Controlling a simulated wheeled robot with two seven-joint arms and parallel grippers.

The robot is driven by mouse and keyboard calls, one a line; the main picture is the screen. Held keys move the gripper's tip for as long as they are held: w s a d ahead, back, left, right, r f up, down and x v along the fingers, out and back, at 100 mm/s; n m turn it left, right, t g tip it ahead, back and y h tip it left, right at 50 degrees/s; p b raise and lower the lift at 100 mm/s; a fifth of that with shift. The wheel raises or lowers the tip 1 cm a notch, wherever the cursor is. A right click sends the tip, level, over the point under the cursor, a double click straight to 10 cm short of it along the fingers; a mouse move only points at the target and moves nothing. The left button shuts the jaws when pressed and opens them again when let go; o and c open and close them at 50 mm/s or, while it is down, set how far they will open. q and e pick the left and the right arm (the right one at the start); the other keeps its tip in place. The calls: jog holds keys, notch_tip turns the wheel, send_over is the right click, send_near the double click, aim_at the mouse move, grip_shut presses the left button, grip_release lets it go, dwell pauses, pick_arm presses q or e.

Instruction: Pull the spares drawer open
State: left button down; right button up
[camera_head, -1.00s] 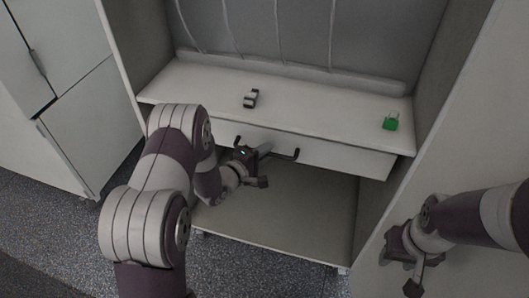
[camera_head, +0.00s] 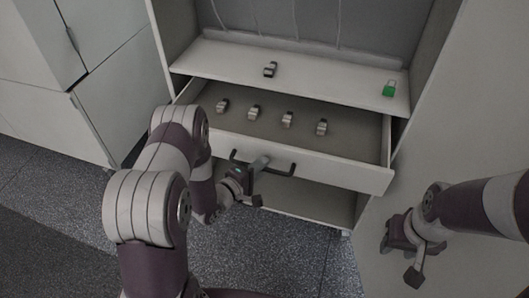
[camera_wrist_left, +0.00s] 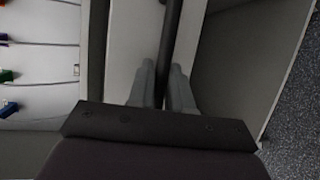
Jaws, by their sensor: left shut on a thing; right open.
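The spares drawer (camera_head: 350,171) stands pulled out below the shelf, with several small grey and black parts in a row inside it. Its dark bar handle (camera_head: 284,172) runs across the front panel. My left gripper (camera_head: 257,168) is shut on the handle; in the left wrist view, the handle (camera_wrist_left: 173,30) passes between the two fingers of the gripper (camera_wrist_left: 162,85). My right gripper (camera_head: 400,258) is open and empty at the lower right, apart from the drawer.
On the shelf (camera_head: 320,82) above the drawer are a grey and black part (camera_head: 270,69) and a green padlock-like item (camera_head: 390,89). A grey cabinet (camera_head: 50,110) stands at the left. Speckled floor (camera_head: 280,250) lies free in front.

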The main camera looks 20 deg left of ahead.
pick_arm(q)
jog(key=shift+s+p, duration=0.5)
jog(key=shift+s, duration=1.85)
jog(key=c, duration=1.4)
grip_release()
jog(key=shift+a, duration=0.1)
jog(key=v, duration=1.2)
jog(key=shift+s+p, duration=0.3)
jog(key=shift+p, duration=0.1)
jog(key=shift+a, duration=0.15)
